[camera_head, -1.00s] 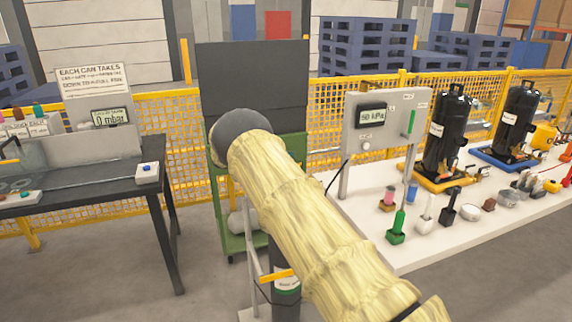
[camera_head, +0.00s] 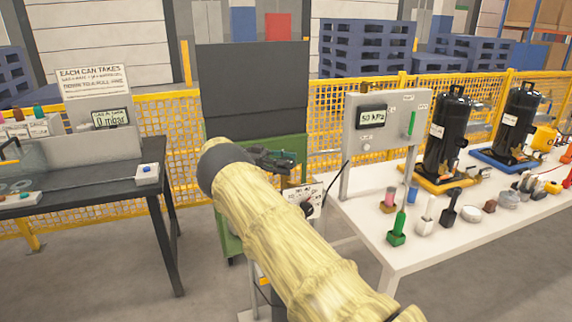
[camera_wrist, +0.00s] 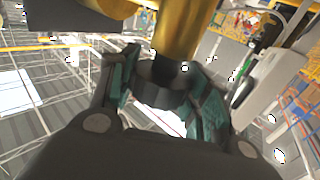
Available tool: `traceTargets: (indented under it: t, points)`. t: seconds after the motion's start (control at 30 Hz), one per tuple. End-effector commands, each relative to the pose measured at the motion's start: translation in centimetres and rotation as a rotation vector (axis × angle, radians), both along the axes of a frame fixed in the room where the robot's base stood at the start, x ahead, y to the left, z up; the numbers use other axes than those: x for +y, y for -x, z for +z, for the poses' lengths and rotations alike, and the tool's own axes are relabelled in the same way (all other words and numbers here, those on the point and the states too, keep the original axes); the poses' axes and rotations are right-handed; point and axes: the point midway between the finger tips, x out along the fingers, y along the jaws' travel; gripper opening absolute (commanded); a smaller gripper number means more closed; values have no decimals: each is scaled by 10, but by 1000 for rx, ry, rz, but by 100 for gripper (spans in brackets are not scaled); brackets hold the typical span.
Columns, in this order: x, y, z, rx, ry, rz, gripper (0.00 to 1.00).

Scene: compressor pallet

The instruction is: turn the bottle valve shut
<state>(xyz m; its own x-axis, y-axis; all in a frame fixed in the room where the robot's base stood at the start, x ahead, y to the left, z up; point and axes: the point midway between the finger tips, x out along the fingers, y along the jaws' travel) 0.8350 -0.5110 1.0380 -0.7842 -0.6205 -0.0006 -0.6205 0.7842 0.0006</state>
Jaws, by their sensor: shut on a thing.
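In the wrist view, my gripper (camera_wrist: 160,105) has its teal-padded fingers closed around a dark round piece (camera_wrist: 160,92) at the end of a golden cylinder (camera_wrist: 184,30). This looks like the knob of the bottle valve; its turned position cannot be told. In the head view, my gripper (camera_head: 275,160) shows beyond the dark wrist end of my sleeved arm, in front of the green cart. The bottle is mostly hidden behind my arm.
A white table (camera_head: 390,250) at right holds small tools, two black compressors (camera_head: 448,135) and a gauge panel (camera_head: 375,135) reading about 50 kPa. A dark bench (camera_head: 80,200) stands at left. The green cart (camera_head: 228,230) with a dark board (camera_head: 253,90) is behind my arm.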

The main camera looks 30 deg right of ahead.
Motion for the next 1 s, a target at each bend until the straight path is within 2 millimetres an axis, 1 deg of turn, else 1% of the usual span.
traceTargets:
  t: [0.27,0.3,0.4,0.77,0.87,1.0]
  points:
    - [-1,0,1,-1,2,1,24]
    - [-1,0,1,-1,2,1,53]
    - [-1,0,1,-1,2,1,70]
    - [0,0,2,-1,1,1,70]
    - [0,0,10,-1,2,1,70]
    - [0,0,29,-2,2,1,70]
